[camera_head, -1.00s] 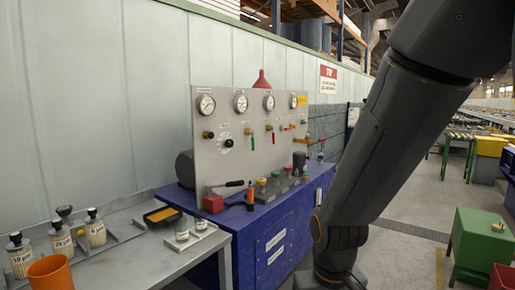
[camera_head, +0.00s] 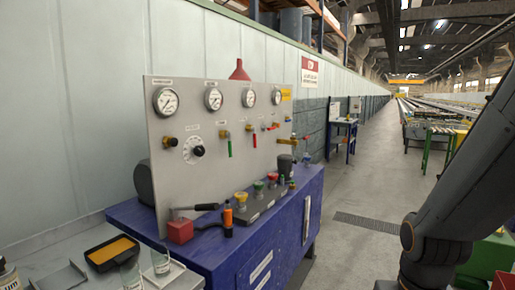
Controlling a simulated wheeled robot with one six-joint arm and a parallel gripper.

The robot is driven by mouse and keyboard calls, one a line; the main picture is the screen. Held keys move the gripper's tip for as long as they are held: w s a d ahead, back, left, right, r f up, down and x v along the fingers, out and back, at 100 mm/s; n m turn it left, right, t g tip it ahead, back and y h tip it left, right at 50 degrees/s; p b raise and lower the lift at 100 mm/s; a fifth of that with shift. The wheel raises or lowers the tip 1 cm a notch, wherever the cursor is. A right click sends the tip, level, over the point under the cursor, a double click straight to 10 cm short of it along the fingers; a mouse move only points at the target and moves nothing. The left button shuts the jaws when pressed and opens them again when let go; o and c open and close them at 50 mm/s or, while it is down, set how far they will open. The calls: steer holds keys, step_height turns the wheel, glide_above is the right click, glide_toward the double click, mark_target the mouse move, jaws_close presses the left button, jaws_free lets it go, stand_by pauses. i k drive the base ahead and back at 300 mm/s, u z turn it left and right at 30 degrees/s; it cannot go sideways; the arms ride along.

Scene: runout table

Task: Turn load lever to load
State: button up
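The grey test panel (camera_head: 205,110) stands on a blue cabinet (camera_head: 235,255). Small valve levers sit along its middle: a green one (camera_head: 229,147) and a red one (camera_head: 254,139) hang down, and another red one (camera_head: 273,127) lies roughly level. The labels are too small to read, so I cannot tell which is the load lever. My gripper is out of view. Only a dark part of my arm shows at the right, well apart from the panel.
A black-handled lever (camera_head: 197,207) stands by a red block (camera_head: 180,231) at the cabinet's front left, beside an orange bottle (camera_head: 228,217). Coloured knobs (camera_head: 258,186) sit on the cabinet top. Open floor (camera_head: 350,250) lies right of the cabinet.

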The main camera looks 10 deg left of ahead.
mark_target(227, 134)
steer(key=i, duration=0.6)
steer(key=u, duration=0.65)
steer(key=i, duration=0.55)
steer(key=u, duration=0.45)
